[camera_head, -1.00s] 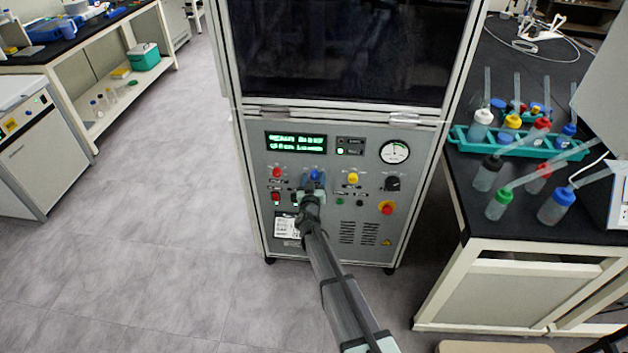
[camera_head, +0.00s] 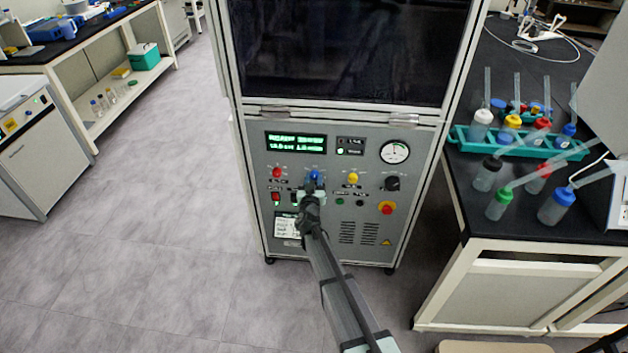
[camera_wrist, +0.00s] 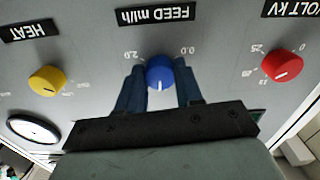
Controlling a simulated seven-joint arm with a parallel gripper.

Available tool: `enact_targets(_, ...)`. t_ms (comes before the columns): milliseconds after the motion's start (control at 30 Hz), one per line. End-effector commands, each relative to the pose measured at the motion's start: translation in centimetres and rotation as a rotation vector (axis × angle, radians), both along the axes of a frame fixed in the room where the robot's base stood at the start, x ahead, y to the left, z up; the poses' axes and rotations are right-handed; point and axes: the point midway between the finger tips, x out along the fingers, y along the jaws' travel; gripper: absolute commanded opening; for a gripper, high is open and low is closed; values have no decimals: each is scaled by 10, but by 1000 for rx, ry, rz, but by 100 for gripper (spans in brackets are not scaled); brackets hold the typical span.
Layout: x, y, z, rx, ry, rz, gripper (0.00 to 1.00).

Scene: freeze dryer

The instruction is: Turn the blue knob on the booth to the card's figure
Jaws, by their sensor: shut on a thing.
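The blue knob (camera_head: 315,175) is on the booth's (camera_head: 340,195) front panel, in the upper row of knobs. In the wrist view the blue knob (camera_wrist: 160,73) sits under an upside-down "FEED ml/h" label, between the marks 2.0 at left and 0.0 at right. Its white pointer line points down in that picture. My gripper (camera_wrist: 160,84) is shut on it, one dark finger on each side; in the head view my gripper (camera_head: 313,188) reaches it from below. A white card (camera_head: 287,227) is at the panel's lower left; its writing is too small to read.
A red knob (camera_head: 277,172) and a yellow knob (camera_head: 352,178) flank the blue one. A lit green display (camera_head: 296,143) is above, its text unreadable. A red button (camera_head: 387,208) and a black knob (camera_head: 392,184) are to the right. A bench with bottles stands at right.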

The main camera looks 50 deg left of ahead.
Motion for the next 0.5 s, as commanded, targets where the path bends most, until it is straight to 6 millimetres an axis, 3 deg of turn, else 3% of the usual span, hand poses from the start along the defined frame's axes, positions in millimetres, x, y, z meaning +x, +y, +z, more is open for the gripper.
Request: enact_targets(500,0,0,0,317,315,-1,5)
